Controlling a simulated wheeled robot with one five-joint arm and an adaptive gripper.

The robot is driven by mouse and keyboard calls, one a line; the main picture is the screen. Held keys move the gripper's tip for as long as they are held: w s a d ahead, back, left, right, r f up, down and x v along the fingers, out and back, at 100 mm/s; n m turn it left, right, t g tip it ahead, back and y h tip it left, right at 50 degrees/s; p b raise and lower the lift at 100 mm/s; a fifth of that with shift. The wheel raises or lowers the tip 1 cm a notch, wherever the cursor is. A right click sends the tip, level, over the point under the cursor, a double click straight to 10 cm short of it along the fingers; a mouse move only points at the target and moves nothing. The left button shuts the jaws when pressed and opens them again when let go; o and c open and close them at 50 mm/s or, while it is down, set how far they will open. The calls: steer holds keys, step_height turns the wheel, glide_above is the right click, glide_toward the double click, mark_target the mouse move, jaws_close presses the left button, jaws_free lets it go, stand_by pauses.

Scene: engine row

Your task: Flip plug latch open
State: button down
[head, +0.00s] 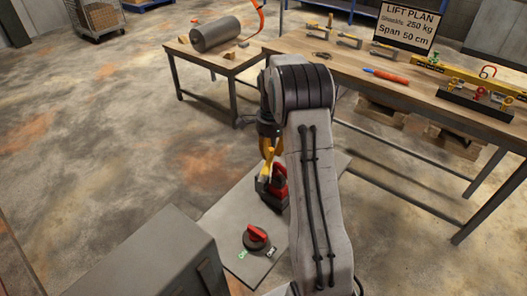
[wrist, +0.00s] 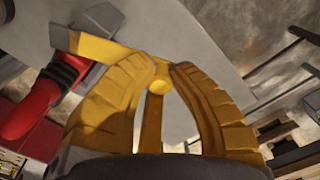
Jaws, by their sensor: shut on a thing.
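The plug is a red and black block (head: 274,188) on a grey panel (head: 222,220) in the head view. In the wrist view, a red part with a ribbed black band (wrist: 45,95) shows at the left. The latch is a bright yellow bar (wrist: 95,48) in the wrist view, running left from my fingertips across the red part. My gripper (wrist: 160,68) has its yellow fingers closed on the right end of this latch. In the head view, my gripper (head: 268,158) points down at the plug, and my arm hides part of it.
A red rotary knob (head: 257,234) on a black base stands on the panel in front of the plug, beside green and white labels. A grey cabinet (head: 150,262) is at the lower left. A workbench (head: 400,85) with tools and a smaller table (head: 218,58) stand behind.

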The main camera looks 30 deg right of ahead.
steer(key=shift+s+d+f+m+b, duration=0.1)
steer(key=shift+s+d+m+b, duration=0.15)
steer(key=shift+s+m, duration=0.4)
steer(key=shift+s+d+r+m+b, duration=0.15)
steer(key=shift+s+d+m, duration=0.2)
steer(key=shift+m, duration=0.6)
steer(key=shift+s+d+f+m+b, duration=0.2)
steer(key=shift+s+d+m, duration=0.15)
steer(key=shift+m, duration=0.45)
steer(key=shift+s, duration=0.1)
steer(key=c, duration=1.1)
jaws_free()
steer(key=shift+r, duration=0.2)
step_height(320, 180, up, 12)
steer(key=shift+f, duration=0.1)
